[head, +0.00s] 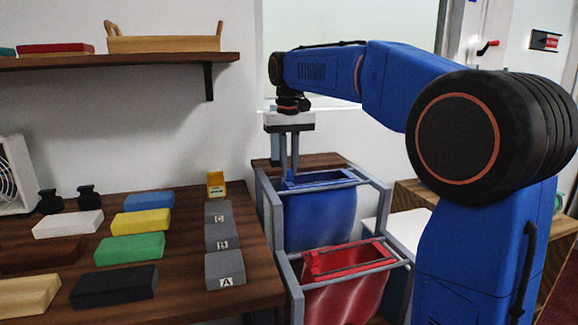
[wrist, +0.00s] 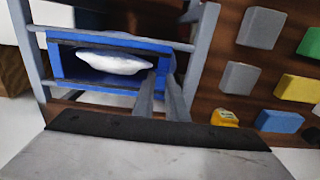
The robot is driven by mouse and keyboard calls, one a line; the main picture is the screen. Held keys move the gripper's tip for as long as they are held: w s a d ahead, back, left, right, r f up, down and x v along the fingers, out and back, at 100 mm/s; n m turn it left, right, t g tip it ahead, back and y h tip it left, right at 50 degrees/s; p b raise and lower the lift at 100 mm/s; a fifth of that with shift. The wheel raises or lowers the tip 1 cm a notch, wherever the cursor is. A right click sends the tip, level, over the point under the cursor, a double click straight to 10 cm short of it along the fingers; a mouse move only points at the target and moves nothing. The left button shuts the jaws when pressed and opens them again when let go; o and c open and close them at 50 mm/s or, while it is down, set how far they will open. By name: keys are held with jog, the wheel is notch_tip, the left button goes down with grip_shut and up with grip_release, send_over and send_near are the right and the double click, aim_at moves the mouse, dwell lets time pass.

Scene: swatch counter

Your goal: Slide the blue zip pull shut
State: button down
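The blue bag (head: 320,217) hangs in a grey frame beside the counter. In the wrist view its blue rim (wrist: 105,41) surrounds an open mouth with a white bundle (wrist: 105,63) inside. My gripper (head: 289,172) points down at the counter-side end of this mouth. In the wrist view my gripper's fingers (wrist: 164,72) are close together, with a narrow gap, at the right end of the mouth. I cannot make out the blue zip pull; the fingers may hide it. I cannot tell whether they hold anything.
A red bag (head: 345,297) hangs in the frame (head: 378,200), nearer. On the wooden counter (head: 185,255) lie several coloured blocks, grey lettered blocks (head: 224,270) and a small yellow item (head: 216,184). A shelf (head: 130,60) is above, left of my arm.

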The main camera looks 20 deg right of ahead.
jog(key=d, duration=1.8)
jog(key=c, duration=1.8)
grip_release()
jog(key=shift+d, duration=0.15)
jog(key=shift+o, duration=0.2)
jog(key=shift+r, duration=0.15)
notch_tip(320, 180, up, 17)
